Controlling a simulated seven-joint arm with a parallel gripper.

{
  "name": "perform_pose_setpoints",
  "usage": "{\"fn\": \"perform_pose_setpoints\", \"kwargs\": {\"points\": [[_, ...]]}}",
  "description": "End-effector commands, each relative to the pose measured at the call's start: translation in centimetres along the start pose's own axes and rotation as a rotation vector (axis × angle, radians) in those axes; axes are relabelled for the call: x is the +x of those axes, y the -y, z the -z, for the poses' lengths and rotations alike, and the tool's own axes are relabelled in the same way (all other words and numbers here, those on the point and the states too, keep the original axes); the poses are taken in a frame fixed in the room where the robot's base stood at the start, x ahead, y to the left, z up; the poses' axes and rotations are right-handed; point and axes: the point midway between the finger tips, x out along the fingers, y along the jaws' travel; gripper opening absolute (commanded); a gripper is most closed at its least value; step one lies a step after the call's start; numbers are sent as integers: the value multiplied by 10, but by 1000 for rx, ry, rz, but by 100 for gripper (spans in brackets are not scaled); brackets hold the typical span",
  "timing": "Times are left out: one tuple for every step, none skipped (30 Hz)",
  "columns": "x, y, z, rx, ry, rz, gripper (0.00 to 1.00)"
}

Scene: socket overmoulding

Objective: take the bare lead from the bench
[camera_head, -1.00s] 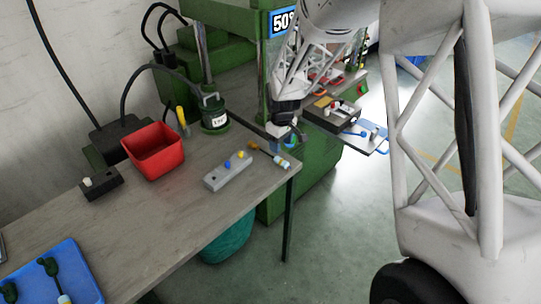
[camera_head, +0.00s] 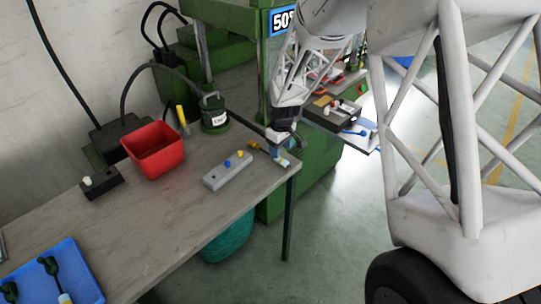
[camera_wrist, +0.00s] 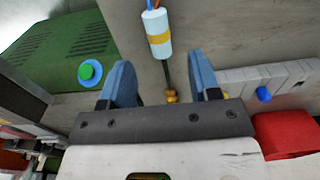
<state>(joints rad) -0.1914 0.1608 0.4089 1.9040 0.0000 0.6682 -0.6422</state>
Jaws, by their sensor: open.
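The bare lead (camera_wrist: 155,25) lies on the bench (camera_head: 215,215) near its right end. In the wrist view it has a pale blue-white sleeve with a yellow band, a thin dark length and a brass end, with blue and orange wires at the top edge. In the head view only parts of the lead (camera_head: 284,162) show beside my gripper (camera_head: 279,152). My gripper is open, its two blue fingers (camera_wrist: 160,68) on either side of the lead's thin dark length in the wrist view. The gap between fingers and lead is clear; its height above the bench is hard to tell.
A grey block (camera_head: 228,172) with blue and yellow plugs lies left of the lead. A red bin (camera_head: 153,152), a dark green pot (camera_head: 214,118) and a black block (camera_head: 102,185) stand farther left. The green press is behind. A blue tray (camera_head: 75,285) lies at front left.

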Motion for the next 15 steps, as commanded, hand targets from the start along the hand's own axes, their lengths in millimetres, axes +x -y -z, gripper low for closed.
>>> {"fn": "perform_pose_setpoints", "kwargs": {"points": [[0, 0, 0, 0, 0, 0, 57], [0, 0, 0, 0, 0, 0, 57], [0, 0, 0, 0, 0, 0, 57], [1, 0, 0, 0, 0, 0, 57], [1, 0, 0, 0, 0, 0, 57], [3, 0, 0, 0, 0, 0, 57], [4, 0, 0, 0, 0, 0, 57], [6, 0, 0, 0, 0, 0, 57], [9, 0, 0, 0, 0, 0, 57], [12, 0, 0, 0, 0, 0, 57], [15, 0, 0, 0, 1, 1, 57], [19, 0, -1, 0, 1, 1, 57], [23, 0, -1, 0, 2, 1, 57], [26, 0, -1, 0, 2, 1, 57], [30, 0, -1, 0, 1, 1, 57]]}}
